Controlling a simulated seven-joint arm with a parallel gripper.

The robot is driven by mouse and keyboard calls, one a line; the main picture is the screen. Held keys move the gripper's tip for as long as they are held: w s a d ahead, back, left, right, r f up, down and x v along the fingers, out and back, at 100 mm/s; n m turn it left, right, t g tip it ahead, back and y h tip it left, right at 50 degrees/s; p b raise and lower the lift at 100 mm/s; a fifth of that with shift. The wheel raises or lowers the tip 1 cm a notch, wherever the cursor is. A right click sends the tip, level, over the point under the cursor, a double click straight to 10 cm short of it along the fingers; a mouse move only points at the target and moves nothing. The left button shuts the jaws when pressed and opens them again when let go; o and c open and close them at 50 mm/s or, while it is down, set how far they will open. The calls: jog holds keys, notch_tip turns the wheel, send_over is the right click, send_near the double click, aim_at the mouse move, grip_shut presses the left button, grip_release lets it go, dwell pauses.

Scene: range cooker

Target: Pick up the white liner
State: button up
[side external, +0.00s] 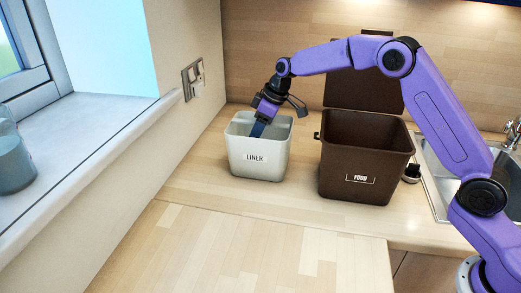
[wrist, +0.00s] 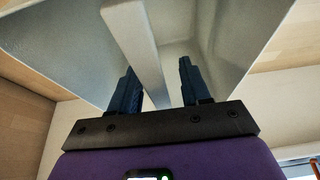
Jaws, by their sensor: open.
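The white liner (side external: 258,162) is an open-topped white bin with a "LINER" label, standing upright on the wooden counter. My gripper (side external: 257,131) points down into its open top, with the blue fingertips at rim level or just inside. In the wrist view the open fingers (wrist: 158,72) stand on either side of a pale wall edge of the liner (wrist: 134,38). A gap shows between this edge and the right finger; the left finger is close to it, and I cannot tell whether they touch.
A brown bin (side external: 361,170) labelled "FOOD", its lid raised, stands right of the liner. A sink (side external: 440,175) lies further right. A wall with a socket (side external: 193,80) and a windowsill are at the left. The counter in front (side external: 230,240) is clear.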

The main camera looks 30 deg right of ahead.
dwell(0.3)
grip_shut()
